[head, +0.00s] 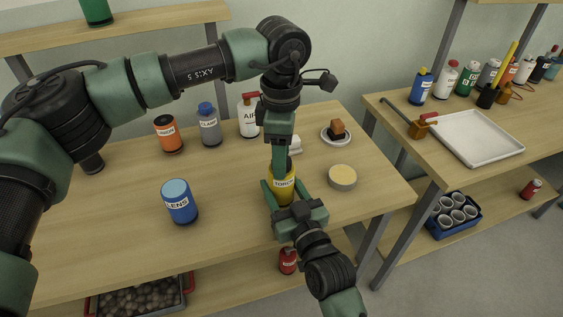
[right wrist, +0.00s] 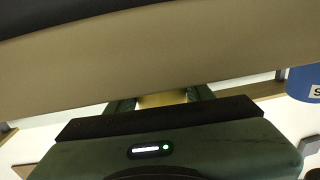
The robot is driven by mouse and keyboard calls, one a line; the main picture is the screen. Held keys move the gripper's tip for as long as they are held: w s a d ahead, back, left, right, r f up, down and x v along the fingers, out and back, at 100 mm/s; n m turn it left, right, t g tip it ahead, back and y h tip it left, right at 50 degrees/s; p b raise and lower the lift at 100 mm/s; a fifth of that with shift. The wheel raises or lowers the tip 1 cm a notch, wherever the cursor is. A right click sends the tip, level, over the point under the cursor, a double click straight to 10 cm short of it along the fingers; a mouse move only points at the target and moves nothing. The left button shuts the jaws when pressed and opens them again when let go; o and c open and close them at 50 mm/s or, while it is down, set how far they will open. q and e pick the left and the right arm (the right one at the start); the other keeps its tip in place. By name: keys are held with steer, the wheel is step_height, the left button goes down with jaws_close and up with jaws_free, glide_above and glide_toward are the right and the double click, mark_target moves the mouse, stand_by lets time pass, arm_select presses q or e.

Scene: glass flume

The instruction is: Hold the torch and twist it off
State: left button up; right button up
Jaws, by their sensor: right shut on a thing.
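The yellow torch (head: 283,190), with a white label, stands upright near the front right of the workbench. A dark part shows at its top. My right gripper (head: 281,196) reaches in from the front and is shut on the torch's body. In the right wrist view a yellow strip of the torch (right wrist: 163,99) shows between the two green fingers. My left gripper (head: 280,166) points straight down at the torch's top. Its fingers are seen edge-on and overlap the dark top part, so I cannot tell whether they grip it.
A blue LENS canister (head: 179,203) stands left of the torch, a round tan-topped tin (head: 342,177) to the right. Orange (head: 168,134), grey (head: 208,125) and white AIR (head: 248,116) containers stand behind. A saucer (head: 325,137) is behind right. The bench's front left is clear.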

stand_by(0.4)
arm_select(q)
steer(key=shift+r, duration=3)
arm_select(e)
steer(key=o, duration=1.6)
